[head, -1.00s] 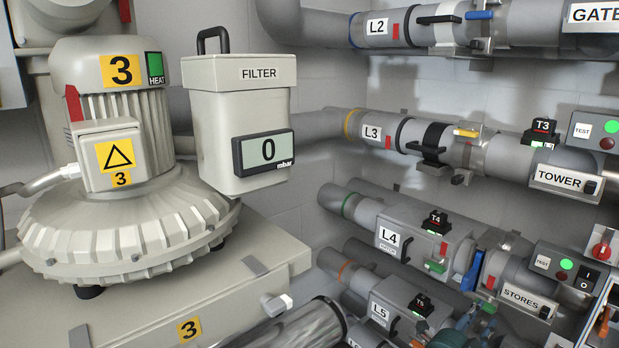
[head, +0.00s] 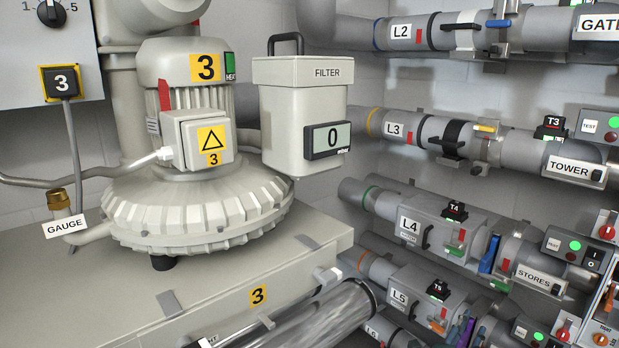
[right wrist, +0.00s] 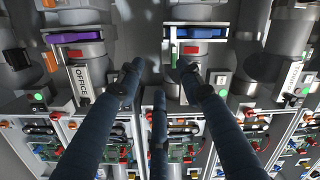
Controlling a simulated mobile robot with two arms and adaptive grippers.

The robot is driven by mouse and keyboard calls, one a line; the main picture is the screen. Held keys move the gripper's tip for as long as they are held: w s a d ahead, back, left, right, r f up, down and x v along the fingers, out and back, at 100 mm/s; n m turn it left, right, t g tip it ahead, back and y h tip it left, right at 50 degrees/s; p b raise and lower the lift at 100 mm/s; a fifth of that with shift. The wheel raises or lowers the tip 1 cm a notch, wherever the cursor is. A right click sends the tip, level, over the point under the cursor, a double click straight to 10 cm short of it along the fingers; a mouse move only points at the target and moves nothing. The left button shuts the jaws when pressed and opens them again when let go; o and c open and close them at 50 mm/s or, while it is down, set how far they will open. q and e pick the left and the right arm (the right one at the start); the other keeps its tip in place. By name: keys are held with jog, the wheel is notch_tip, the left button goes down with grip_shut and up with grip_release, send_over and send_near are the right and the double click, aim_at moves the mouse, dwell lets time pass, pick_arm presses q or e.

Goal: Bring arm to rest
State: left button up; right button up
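My right gripper (right wrist: 160,88) shows in the right wrist view with three long dark blue fingers. They are spread apart with nothing between them, so it is open and empty. It reaches towards grey pipes, in front of an upright OFFICE label (right wrist: 84,84) and pipe slides with a purple handle (right wrist: 75,37) and a blue handle (right wrist: 200,32). I cannot tell whether a fingertip touches anything. In the head view I cannot make out either gripper clearly. My left gripper is in no view.
In the head view, blower 3 (head: 200,205) stands on a pale base beside the FILTER box (head: 303,100), whose display reads 0. Pipes L2 (head: 403,32) to L5 run along the right wall. The right wrist view shows panels with green circuit boards (right wrist: 185,152) below the pipes.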

jog(key=s+a+f+n+g+y, duration=0.1)
jog(key=s+a+f+n+y, duration=0.4)
jog(key=f, duration=0.6)
jog(key=s+a+f+n+y, duration=0.3)
jog(key=s+a+f+n, duration=0.3)
jog(key=f, duration=0.5)
jog(key=s+a+f+n+g+y, duration=0.1)
jog(key=s+a+f+n+y, duration=0.2)
jog(key=s+a+f+n, duration=0.55)
jog(key=s+f+n+g, duration=0.1)
jog(key=s+f+g, duration=0.2)
jog(key=s+f, duration=0.4)
jog(key=s+d+f+n+g+y, duration=0.1)
jog(key=s+f+g, duration=0.3)
jog(key=s, duration=1.6)
jog(key=s+d+f+n+g, duration=0.1)
jog(key=s+f+n+g, duration=0.1)
jog(key=s+f, duration=0.7)
jog(key=s+g, duration=0.1)
jog(key=s, duration=0.4)
jog(key=shift+d+f, duration=0.2)
jog(key=shift+f, duration=0.1)
jog(key=shift+s, duration=0.1)
